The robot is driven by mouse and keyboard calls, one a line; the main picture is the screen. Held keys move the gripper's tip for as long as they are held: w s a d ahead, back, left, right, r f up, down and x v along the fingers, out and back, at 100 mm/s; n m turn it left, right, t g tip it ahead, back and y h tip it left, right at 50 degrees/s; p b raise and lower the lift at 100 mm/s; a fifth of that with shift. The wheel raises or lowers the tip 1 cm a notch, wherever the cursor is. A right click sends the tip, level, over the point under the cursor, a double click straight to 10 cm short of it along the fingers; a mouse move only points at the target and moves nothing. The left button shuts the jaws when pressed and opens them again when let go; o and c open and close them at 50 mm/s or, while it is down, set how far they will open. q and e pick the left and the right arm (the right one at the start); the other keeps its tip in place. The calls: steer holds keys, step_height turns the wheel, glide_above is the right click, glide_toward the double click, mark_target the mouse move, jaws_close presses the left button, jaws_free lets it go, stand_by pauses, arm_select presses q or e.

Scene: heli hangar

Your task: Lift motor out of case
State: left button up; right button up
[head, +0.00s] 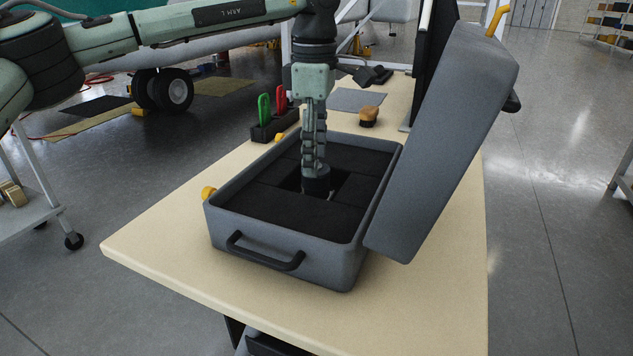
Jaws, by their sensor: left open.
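An open grey case (285,273) with black foam inside stands on the workbench, its lid tilted up to the right. The motor (317,187), a dark short cylinder with a lighter lower edge, sits at a square cutout in the middle of the foam. My left gripper (315,166) points straight down over the motor, its fingertips at the motor's top. It is open; whether the fingers touch the motor I cannot tell. The fingers hide part of the motor and cutout. My right gripper is out of view.
The workbench (430,300) is clear in front of the case. The raised case lid (450,140) blocks the right side.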

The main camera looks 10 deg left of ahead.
mark_target(316, 183)
arm_select(q)
step_height(316, 183, down, 5)
steer(key=shift+s+r, duration=0.1)
steer(key=shift+r, duration=0.05)
steer(key=c, duration=1.2)
jaws_close()
steer(key=shift+r, duration=0.15)
